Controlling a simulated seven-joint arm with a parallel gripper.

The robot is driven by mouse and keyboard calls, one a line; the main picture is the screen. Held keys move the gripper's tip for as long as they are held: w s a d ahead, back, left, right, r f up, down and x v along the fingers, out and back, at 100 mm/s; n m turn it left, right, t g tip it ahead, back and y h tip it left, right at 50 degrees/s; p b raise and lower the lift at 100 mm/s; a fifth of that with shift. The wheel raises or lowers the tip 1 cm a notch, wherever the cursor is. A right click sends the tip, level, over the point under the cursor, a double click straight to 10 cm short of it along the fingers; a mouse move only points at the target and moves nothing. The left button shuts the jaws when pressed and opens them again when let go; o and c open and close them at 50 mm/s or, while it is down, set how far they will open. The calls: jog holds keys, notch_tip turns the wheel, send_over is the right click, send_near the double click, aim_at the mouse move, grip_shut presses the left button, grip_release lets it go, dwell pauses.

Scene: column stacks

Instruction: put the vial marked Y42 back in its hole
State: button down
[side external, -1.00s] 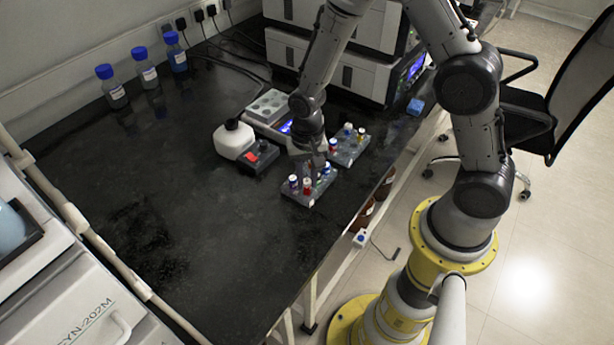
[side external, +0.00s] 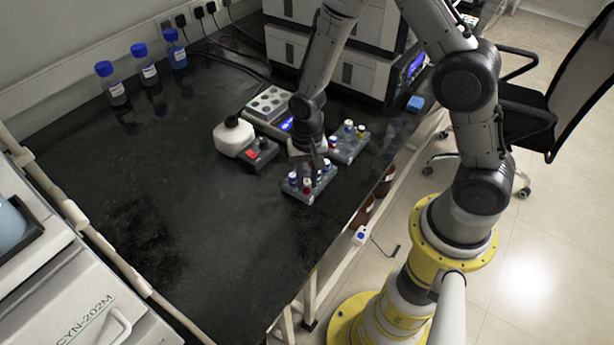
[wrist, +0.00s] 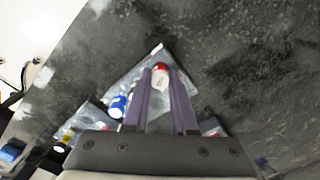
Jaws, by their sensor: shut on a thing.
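My gripper (wrist: 161,88) points down over the front grey vial rack (side external: 297,192). In the wrist view its two fingers are closed on a red-capped vial (wrist: 160,74), which sits between the fingertips near the rack's corner. The red-capped vial (side external: 307,184) also shows in the side view, at the front rack. I cannot read its label, so I cannot tell whether it is Y42. I cannot tell whether its lower end is in a hole. A blue-capped vial (wrist: 118,104) stands to the left of the fingers. The gripper hides part of the rack.
A second vial rack (side external: 350,151) stands behind and to the right. A white bottle (side external: 233,136), a small dark box with a red top (side external: 262,153) and a grey block with round wells (side external: 268,103) are at the back left. The bench left of the rack is clear.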

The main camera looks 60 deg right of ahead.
jog(key=shift+c, duration=1.6)
grip_release()
jog(key=shift+r, duration=3.05)
